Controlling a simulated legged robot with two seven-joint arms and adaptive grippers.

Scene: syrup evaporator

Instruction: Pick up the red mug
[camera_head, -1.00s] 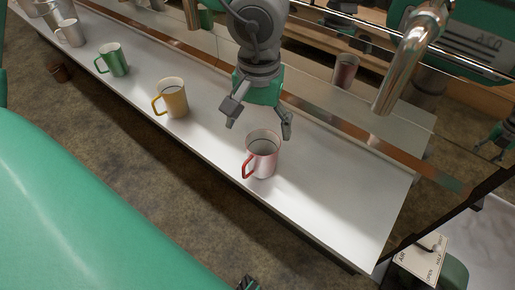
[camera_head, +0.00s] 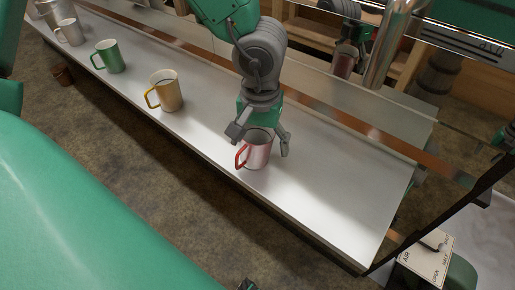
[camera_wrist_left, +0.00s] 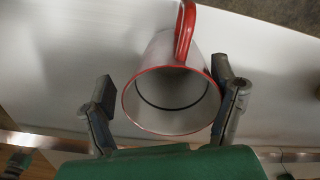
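The red mug (camera_head: 258,154) stands upright on the pale shelf, with a pinkish-white body and a red handle on its left side in the head view. My left gripper (camera_head: 258,142) is open, with one finger on each side of the mug's upper part. In the left wrist view the mug (camera_wrist_left: 180,98) shows its red rim and empty inside between the fingers of my left gripper (camera_wrist_left: 165,100). A gap shows on the left finger's side; the right finger is very near or at the rim, and contact is unclear. My right gripper is not in view.
The white shelf (camera_head: 330,200) has free room right of the mug. A yellow-handled mug (camera_head: 168,92), a green mug (camera_head: 110,56) and a white mug (camera_head: 70,32) stand to the left. A metal-trimmed wall runs behind. A lever panel (camera_head: 428,258) is at lower right.

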